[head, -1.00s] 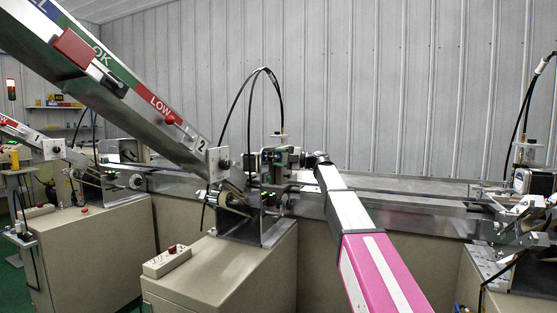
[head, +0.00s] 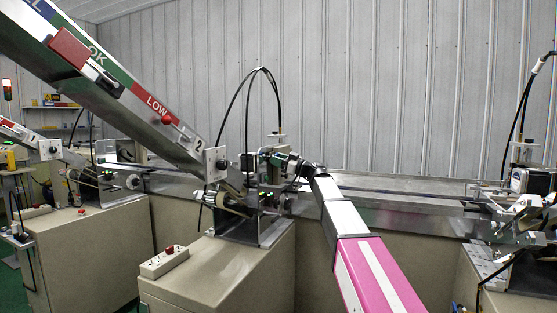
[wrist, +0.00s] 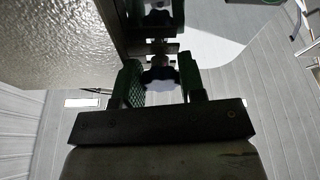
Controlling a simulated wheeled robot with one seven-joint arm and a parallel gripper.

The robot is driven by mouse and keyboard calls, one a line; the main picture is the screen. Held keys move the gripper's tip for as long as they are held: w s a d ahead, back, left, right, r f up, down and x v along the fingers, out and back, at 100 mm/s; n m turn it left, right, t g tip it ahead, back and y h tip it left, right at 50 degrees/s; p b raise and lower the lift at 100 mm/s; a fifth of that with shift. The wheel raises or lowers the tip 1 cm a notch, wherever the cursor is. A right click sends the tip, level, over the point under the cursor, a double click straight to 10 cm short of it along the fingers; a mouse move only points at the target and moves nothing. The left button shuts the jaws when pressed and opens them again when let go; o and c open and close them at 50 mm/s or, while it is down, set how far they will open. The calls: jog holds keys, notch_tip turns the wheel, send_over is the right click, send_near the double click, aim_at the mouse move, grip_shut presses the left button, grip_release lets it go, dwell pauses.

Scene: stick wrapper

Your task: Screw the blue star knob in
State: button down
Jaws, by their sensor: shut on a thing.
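In the wrist view, a dark, lobed star knob (wrist: 158,77) sits between the two green, textured fingers of my gripper (wrist: 159,70). The gripper is shut on the knob; its colour looks dark bluish in the shade. A metal shaft and bracket (wrist: 157,47) lie just beyond it. In the head view, my gripper (head: 277,160) is at the machine head beside the lower end of the sloped chute (head: 150,110). The knob cannot be made out there.
Black cables (head: 252,100) arch above the machine head. A control box (head: 164,262) with a red button sits on the cabinet. A conveyor (head: 400,193) runs along the wall.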

jog(key=m, duration=0.2)
jog(key=m+t, duration=0.1)
jog(key=m, duration=0.1)
jog(key=s+m+t+h, duration=0.1)
jog(key=m, duration=0.2)
jog(key=shift+a+f, duration=0.1)
jog(key=shift+a, duration=0.2)
jog(key=shift+w+r+m+t+h, duration=0.1)
jog(key=shift+m+t+h, duration=0.25)
jog(key=shift+m, duration=0.85)
jog(key=shift+w+r+m+t+h, duration=0.1)
jog(key=shift+m+t+h, duration=0.2)
jog(key=shift+m, duration=0.9)
jog(key=c, duration=0.6)
grip_release()
jog(key=shift+c, duration=0.2)
jog(key=shift+w, duration=0.1)
jog(key=shift+w+d, duration=0.1)
jog(key=shift+w, duration=0.05)
jog(key=shift+d, duration=0.1)
jog(key=shift+d+r+v, duration=0.1)
jog(key=shift+r+v, duration=0.1)
jog(key=shift+v, duration=0.75)
jog(key=shift+d+r+v, duration=0.1)
jog(key=shift+r+v, duration=0.1)
jog(key=shift+v, duration=0.75)
jog(key=shift+d+r+v, duration=0.1)
jog(key=shift+r+v, duration=0.1)
jog(key=shift+v, duration=0.75)
